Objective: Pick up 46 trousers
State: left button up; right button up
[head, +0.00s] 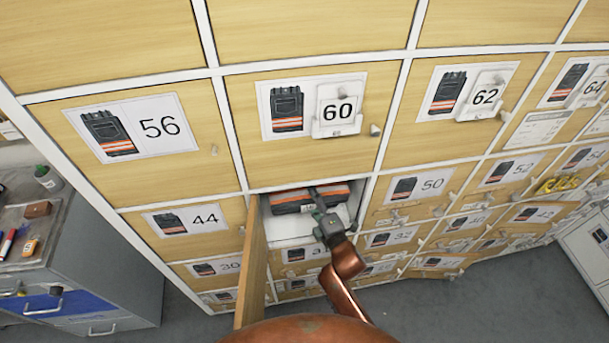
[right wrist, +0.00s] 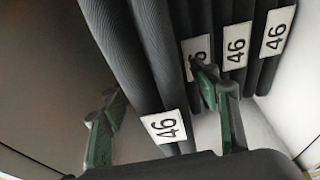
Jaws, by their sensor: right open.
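Dark folded trousers with orange-red bands (head: 291,201) lie in an open compartment in the head view. In the right wrist view, several dark ribbed rolls of trousers stand side by side, with white tags reading 46. My right gripper (head: 319,207) reaches into the compartment mouth from the front. Its green fingers (right wrist: 158,105) are open in the right wrist view. The nearest trousers, tagged 46 (right wrist: 165,127), lie between the two fingers, apart from the left finger. Whether the right finger touches them I cannot tell. My left gripper is not in view.
The compartment's wooden door (head: 253,265) stands open on its left. Closed numbered doors surround it, including 60 (head: 320,105), 44 (head: 190,219) and 50 (head: 417,187). A grey cabinet with small items on top (head: 45,225) stands at the left. Grey floor is clear below.

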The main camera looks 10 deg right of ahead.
jog(key=shift+c, duration=0.6)
grip_shut()
jog(key=shift+r, duration=0.15)
